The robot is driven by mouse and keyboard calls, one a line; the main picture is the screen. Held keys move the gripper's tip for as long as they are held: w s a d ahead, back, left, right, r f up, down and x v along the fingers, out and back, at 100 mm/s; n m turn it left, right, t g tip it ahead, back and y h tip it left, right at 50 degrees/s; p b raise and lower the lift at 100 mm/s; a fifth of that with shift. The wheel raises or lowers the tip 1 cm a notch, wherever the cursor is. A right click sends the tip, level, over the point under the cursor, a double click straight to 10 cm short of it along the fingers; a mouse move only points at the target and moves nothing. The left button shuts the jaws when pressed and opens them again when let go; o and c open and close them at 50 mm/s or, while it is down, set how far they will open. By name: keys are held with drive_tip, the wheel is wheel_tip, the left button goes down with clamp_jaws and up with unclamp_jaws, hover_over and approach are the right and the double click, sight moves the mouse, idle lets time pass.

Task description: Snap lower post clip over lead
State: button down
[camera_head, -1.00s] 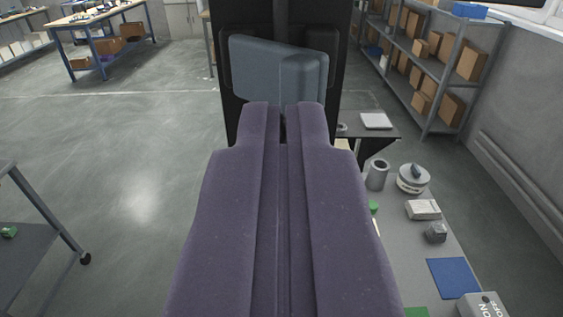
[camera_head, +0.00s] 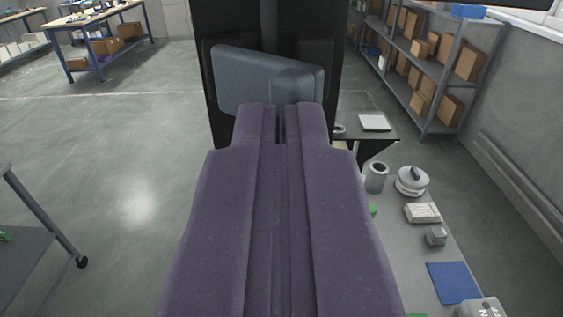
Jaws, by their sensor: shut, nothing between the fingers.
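My gripper (camera_head: 279,112) fills the lower middle of the view, its two long purple fingers closed side by side and empty. Just beyond the fingertips is a blue-grey clip piece (camera_head: 240,78) on a tall black post (camera_head: 225,22). The clip's plate slants down from upper left to right, and a thicker rounded block stands at its right. The fingertips overlap the clip's lower edge in the picture; I cannot tell whether they touch it. No lead can be made out; the fingers hide the post's lower part.
A grey bench at the right holds a cylinder (camera_head: 377,177), a round lidded pot (camera_head: 411,181), small boxes and a blue mat (camera_head: 453,282). Shelving (camera_head: 440,75) stands behind it. A grey cart (camera_head: 35,262) is at the left. Open floor lies left of the post.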

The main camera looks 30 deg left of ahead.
drive_tip(key=shift+w+a, duration=0.15)
drive_tip(key=shift+w, duration=0.15)
drive_tip(key=b+v, duration=0.2)
drive_tip(key=v, duration=0.5)
drive_tip(key=shift+b, duration=0.3)
idle(0.4)
